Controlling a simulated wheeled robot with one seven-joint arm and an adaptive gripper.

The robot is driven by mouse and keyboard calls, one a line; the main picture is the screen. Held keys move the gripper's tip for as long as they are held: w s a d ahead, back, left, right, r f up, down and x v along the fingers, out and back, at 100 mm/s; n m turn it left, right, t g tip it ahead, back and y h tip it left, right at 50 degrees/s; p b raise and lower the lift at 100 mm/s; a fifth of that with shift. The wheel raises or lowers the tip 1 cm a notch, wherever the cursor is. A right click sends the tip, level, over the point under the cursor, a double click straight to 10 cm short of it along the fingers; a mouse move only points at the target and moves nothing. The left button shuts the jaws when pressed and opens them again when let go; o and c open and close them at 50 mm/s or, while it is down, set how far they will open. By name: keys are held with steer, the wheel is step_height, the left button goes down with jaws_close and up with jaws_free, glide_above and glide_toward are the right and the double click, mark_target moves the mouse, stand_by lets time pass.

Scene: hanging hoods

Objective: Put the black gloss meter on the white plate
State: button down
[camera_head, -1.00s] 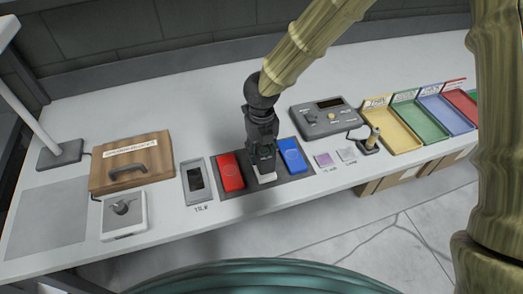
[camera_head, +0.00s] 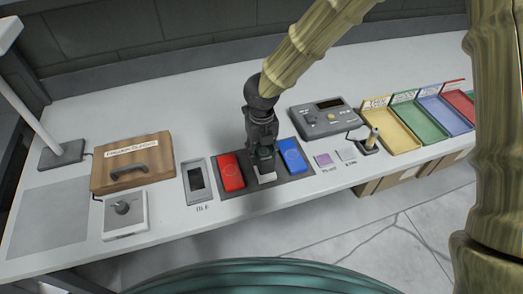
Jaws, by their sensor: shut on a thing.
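My gripper (camera_head: 264,156) points straight down between a red meter (camera_head: 230,171) and a blue meter (camera_head: 292,157). It is shut on a small dark thing that looks like the black gloss meter (camera_head: 265,153); my fingers hide most of it. A small white piece, perhaps the white plate (camera_head: 267,177), shows directly below and in front of the fingertips. Whether the dark thing touches the white piece cannot be told. The red and blue meters lie flat on a dark mat (camera_head: 249,186).
A grey frame with a black window (camera_head: 195,182) lies left of the red meter. A wooden box (camera_head: 132,161) and a white knob box (camera_head: 124,213) stand further left. A grey console (camera_head: 325,118) is behind right; coloured trays (camera_head: 391,127) are at far right. The bench front is clear.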

steer(key=shift+f, duration=0.4)
steer(key=c, duration=0.7)
jaws_free()
steer(key=shift+r, duration=0.1)
step_height(320, 180, up, 12)
steer(key=shift+f, duration=0.1)
